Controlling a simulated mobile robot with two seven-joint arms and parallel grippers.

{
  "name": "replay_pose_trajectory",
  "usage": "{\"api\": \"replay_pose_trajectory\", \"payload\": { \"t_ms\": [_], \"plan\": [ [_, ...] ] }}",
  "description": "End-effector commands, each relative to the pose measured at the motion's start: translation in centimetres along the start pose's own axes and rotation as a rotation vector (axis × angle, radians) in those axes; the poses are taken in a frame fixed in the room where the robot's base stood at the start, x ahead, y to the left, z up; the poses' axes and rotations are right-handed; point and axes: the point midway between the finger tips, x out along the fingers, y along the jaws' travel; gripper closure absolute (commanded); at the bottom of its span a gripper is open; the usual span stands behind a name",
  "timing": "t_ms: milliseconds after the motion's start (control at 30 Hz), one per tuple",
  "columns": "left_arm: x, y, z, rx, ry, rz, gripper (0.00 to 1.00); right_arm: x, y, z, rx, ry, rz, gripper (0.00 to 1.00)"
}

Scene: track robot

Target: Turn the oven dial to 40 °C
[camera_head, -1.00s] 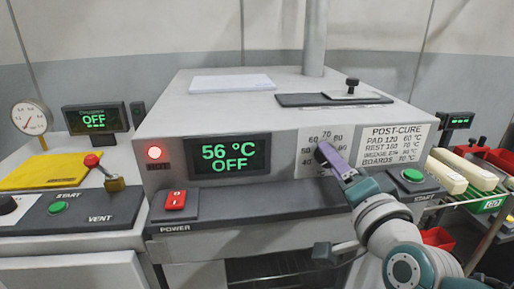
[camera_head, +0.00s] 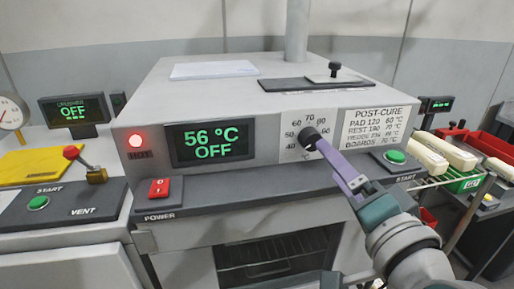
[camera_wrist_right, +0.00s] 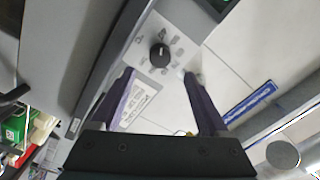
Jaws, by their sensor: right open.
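The oven dial (camera_head: 309,138) is a round black knob on a pale plate (camera_head: 290,153) marked from 40 to 80 or so. It also shows in the right wrist view (camera_wrist_right: 160,55); exactly where its pointer sits is too small to tell. The oven display (camera_head: 210,142) reads 56 °C and OFF. My right gripper (camera_head: 322,146) has purple fingers just in front of the dial, at its lower right. In the right wrist view the open fingers (camera_wrist_right: 158,76) stand wide apart, with the dial beyond their tips and nothing between them. My left gripper is not identifiable.
The red power switch (camera_head: 159,187) and green START button (camera_head: 395,157) are on the ledge below the panel. A post-cure chart (camera_head: 377,126) hangs right of the dial.

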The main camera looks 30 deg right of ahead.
Motion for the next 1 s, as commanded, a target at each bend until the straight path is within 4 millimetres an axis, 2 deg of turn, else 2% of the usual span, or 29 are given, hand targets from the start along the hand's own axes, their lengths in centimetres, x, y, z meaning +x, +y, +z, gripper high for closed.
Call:
{"api": "replay_pose_trajectory", "payload": {
  "t_ms": [100, 233, 767, 867, 1000],
  "plan": [
    [0.4, 0.0, 0.1, 0.000, 0.000, 0.000, 0.34, -1.8, 0.1, 0.1, 0.000, 0.000, 0.001, 0.22],
    [0.5, 0.0, 0.1, 0.000, 0.000, 0.000, 0.34, -2.8, 0.0, 0.0, 0.000, 0.000, -0.001, 0.22],
    [0.5, 0.0, 0.1, 0.000, 0.000, 0.000, 0.34, -3.0, -0.1, 0.0, 0.000, -0.002, -0.001, 0.22],
    [0.5, 0.0, 0.1, 0.000, 0.000, 0.000, 0.34, -3.0, -0.4, 0.8, -0.027, -0.044, 0.002, 0.22],
    [0.5, 0.0, 0.1, 0.000, 0.000, 0.000, 0.34, -3.5, -1.3, 4.1, -0.174, -0.250, 0.021, 0.22]
  ]
}}
